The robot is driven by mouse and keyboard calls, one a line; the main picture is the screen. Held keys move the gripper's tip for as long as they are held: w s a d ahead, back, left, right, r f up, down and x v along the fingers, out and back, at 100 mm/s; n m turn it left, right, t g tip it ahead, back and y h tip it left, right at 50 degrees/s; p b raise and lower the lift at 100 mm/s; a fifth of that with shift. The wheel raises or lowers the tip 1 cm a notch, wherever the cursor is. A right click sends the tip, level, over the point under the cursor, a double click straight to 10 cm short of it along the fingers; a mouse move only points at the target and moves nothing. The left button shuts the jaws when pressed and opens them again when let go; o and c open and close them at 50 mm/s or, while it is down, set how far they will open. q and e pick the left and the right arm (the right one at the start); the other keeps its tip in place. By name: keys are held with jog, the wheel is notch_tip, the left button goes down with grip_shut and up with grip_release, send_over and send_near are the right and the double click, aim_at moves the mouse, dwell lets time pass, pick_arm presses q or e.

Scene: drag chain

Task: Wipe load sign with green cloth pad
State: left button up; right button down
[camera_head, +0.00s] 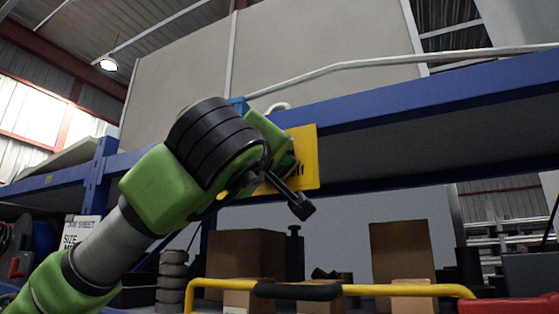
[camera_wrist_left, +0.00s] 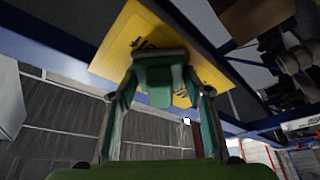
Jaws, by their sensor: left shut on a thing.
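The yellow load sign (camera_head: 307,147) hangs on the blue rack beam, partly hidden by my left arm in the head view. It also shows in the left wrist view (camera_wrist_left: 116,50), with dark print partly covered. My left gripper (camera_wrist_left: 160,82) is shut on the green cloth pad (camera_wrist_left: 157,88), which is held between its two fingers in front of the sign. I cannot tell whether the pad touches the sign. In the head view, my left wrist hides most of the gripper, and I cannot make out the pad. My right gripper is not in view.
The blue rack beam (camera_head: 420,92) runs behind the sign. Below it are cardboard boxes (camera_head: 401,250) and a yellow rail with a black grip (camera_head: 298,291). A job sheet (camera_head: 80,230) is at the left. A pale pipe (camera_head: 400,60) runs above the beam.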

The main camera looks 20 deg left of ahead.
pick_arm(q)
jog(key=w+a, duration=0.1)
jog(key=a, duration=1)
dwell(0.7)
jog(key=shift+s+d, duration=0.1)
jog(key=shift+s, duration=0.05)
jog(key=shift+s+b, duration=0.5)
jog(key=shift+s, duration=2.3)
jog(key=shift+a, duration=0.2)
